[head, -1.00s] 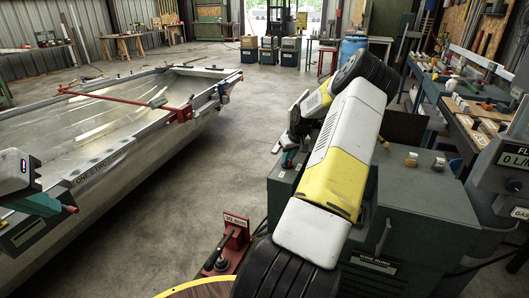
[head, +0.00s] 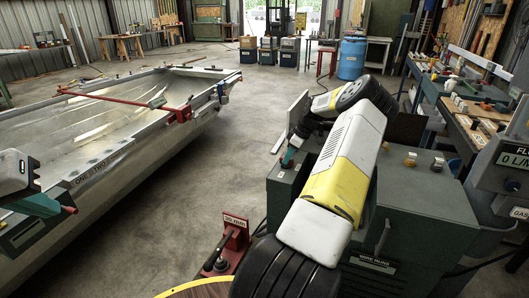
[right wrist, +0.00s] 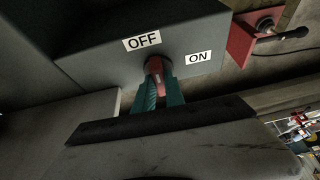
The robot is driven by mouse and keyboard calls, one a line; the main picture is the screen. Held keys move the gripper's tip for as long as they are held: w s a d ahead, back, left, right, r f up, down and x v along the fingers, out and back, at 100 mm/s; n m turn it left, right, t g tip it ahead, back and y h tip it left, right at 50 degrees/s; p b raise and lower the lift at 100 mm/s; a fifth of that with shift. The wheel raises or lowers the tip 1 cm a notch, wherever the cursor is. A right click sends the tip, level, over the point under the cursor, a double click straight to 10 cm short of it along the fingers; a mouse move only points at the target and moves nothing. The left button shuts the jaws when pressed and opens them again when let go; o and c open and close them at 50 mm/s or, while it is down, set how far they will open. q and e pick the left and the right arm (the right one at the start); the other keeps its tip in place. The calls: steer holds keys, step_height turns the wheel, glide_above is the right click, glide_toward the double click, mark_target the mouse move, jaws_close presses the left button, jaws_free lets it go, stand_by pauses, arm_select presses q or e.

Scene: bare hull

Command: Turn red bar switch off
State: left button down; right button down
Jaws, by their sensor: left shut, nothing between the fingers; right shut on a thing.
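The red bar switch (right wrist: 155,68) sits on the side of a grey-green cabinet (right wrist: 95,45). An OFF label (right wrist: 142,42) is just above it and an ON label (right wrist: 198,58) is to its right. The bar's upper end points up toward the OFF label. My right gripper (right wrist: 160,88) has its teal fingers shut around the bar, hiding part of it. In the head view my right gripper (head: 288,160) is at the cabinet's far left edge, and the bar is not clear there. My left gripper (head: 48,205) is shut and empty at the left edge, near the hull.
The open metal hull (head: 120,120) fills the left, with a red bar clamp across it. A red box with a lever (head: 228,250) stands near the cabinet and also shows in the right wrist view (right wrist: 245,38). A cluttered workbench (head: 470,120) runs along the right.

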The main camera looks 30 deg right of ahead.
steer(key=shift+d, duration=0.1)
stand_by(0.4)
steer(key=c, duration=1.4)
jaws_free()
steer(key=v, duration=0.7)
steer(key=shift+r, duration=0.35)
steer(key=shift+s, duration=0.1)
